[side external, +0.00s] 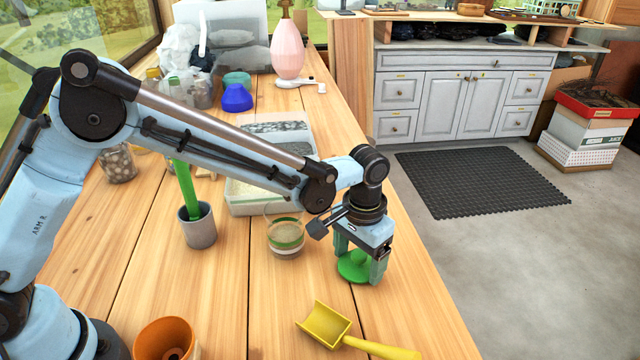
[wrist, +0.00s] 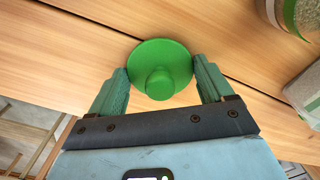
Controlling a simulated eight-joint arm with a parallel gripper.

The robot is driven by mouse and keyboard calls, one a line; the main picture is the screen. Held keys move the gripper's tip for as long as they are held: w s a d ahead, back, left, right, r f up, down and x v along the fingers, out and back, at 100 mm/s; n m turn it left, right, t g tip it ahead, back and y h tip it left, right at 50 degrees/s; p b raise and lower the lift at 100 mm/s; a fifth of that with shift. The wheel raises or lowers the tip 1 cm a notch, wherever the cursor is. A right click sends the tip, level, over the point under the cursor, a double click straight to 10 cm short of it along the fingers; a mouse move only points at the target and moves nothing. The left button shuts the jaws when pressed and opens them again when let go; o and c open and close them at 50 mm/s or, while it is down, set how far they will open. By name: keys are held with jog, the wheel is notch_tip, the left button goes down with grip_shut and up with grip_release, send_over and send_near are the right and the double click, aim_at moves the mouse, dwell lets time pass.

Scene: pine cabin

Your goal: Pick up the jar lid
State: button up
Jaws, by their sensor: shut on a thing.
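The jar lid (side external: 352,266) is a green disc with a round knob on top, low over the right part of the wooden table. In the wrist view, the lid (wrist: 160,58) lies between the two fingers, knob toward the camera. My gripper (side external: 360,270) points down and is shut on the lid, a finger on either side of its rim; the fingers also show in the wrist view (wrist: 161,70). I cannot tell whether the lid's underside touches the table.
A glass jar with layered contents (side external: 285,235) stands just left of my gripper. A yellow scoop (side external: 327,325) lies in front. A grey cup (side external: 199,228) with a green stick, a pale tray (side external: 245,207) and an orange pot (side external: 165,340) are farther left. The table's right edge is close.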

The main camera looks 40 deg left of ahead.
aim_at(359, 254)
jog(key=shift+r, duration=0.1)
notch_tip(359, 254, up, 4)
jog(key=shift+s+r, duration=0.1)
jog(key=shift+r, duration=0.05)
jog(key=s+d+r, duration=0.6)
jog(key=s, duration=0.3)
jog(key=w+a+r+n, duration=0.3)
jog(key=a, duration=0.7)
jog(key=w+a+r+n, duration=0.3)
jog(key=a+n, duration=0.1)
jog(key=a, duration=0.6)
notch_tip(359, 254, down, 6)
jog(key=shift+s, duration=0.2)
jog(key=shift+f, duration=0.15)
dwell(1.2)
jog(key=o, duration=0.9)
